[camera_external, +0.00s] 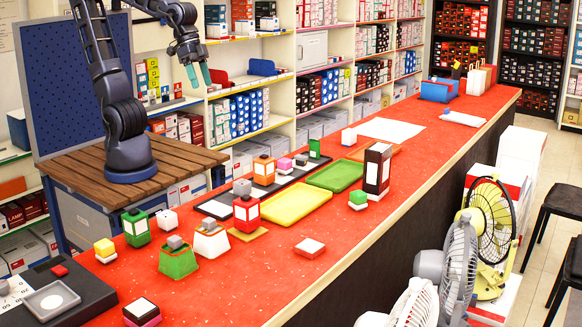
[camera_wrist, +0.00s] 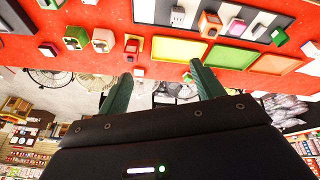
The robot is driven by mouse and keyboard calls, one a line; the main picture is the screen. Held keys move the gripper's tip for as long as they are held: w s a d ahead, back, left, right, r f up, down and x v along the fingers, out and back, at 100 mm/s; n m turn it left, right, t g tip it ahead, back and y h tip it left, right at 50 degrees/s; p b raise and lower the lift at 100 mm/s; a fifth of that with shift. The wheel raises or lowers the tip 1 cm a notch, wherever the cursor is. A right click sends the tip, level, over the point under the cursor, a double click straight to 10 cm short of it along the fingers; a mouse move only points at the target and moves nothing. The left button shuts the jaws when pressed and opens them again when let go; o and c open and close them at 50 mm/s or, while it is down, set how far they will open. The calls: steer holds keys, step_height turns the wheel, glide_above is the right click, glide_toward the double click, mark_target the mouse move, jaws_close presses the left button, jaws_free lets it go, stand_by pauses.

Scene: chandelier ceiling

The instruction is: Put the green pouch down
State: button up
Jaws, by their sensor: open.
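My gripper (camera_external: 199,78) is open and empty, raised in the air behind the counter; its two green fingers (camera_wrist: 163,88) are spread apart in the wrist view. Several green items stand on the red counter, and I cannot tell which is the pouch. A green box-like item with a white face (camera_external: 136,229) stands at the near left, and a green-and-white tapered one with a grey top (camera_external: 178,259) stands in front of it. A small green item (camera_external: 314,150) stands on the dark strip, and a green-and-white block (camera_external: 358,201) sits near the front edge. My gripper touches none of them.
The red counter (camera_external: 400,165) holds a yellow tray (camera_external: 297,203), a green tray (camera_external: 336,176), an orange tray (camera_wrist: 275,64) and a tall dark box (camera_external: 377,168). Fans stand before the counter. Shelves rise behind it. Bare red surface lies along the front.

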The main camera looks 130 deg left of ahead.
steer(key=s+d+m, duration=0.4)
steer(key=s+d, duration=0.3)
steer(key=s, duration=0.2)
steer(key=shift+s+r, duration=0.3)
steer(key=shift+r, duration=0.05)
steer(key=shift+d, duration=0.1)
stand_by(0.6)
